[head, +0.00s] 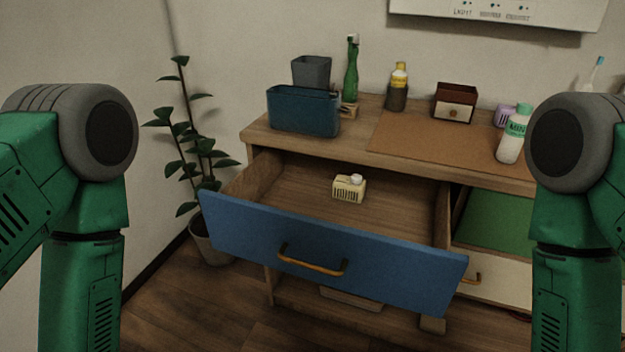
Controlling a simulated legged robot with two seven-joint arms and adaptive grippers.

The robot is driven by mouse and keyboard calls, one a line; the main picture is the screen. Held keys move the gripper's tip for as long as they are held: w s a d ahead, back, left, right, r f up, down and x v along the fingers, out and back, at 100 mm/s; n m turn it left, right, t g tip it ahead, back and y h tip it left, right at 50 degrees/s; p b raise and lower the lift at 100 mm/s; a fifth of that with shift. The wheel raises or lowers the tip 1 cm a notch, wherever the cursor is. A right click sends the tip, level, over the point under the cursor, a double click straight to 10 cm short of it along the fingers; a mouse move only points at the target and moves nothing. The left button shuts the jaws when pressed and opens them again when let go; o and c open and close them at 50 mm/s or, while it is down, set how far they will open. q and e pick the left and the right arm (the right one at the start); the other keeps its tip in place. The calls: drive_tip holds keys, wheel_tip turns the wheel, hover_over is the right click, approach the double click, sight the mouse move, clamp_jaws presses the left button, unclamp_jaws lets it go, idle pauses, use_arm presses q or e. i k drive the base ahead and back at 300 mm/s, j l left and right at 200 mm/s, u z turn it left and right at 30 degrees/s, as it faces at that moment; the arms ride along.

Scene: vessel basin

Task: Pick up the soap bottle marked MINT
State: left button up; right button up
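The soap bottle marked MINT (512,140) is a white bottle with a green band and green cap. It stands upright near the front right of the dresser top, close to the brown mat's right side. My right arm is in front of the area just right of it. My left arm shows at the far left. Neither gripper is in view, as both forearms run out of the bottom of the picture. I see nothing touching the bottle.
The blue-fronted drawer (330,255) is pulled out, with a small cream container (349,188) inside. The brown mat (430,138) is mostly clear.

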sight(513, 139)
drive_tip(key=z, duration=1)
drive_tip(key=i+l+z, duration=0.15)
drive_tip(key=z, duration=0.3)
drive_tip(key=i+l+z, duration=0.2)
drive_tip(key=z, duration=0.25)
drive_tip(key=i+l+z, duration=0.15)
drive_tip(key=z, duration=0.25)
drive_tip(key=i, duration=0.1)
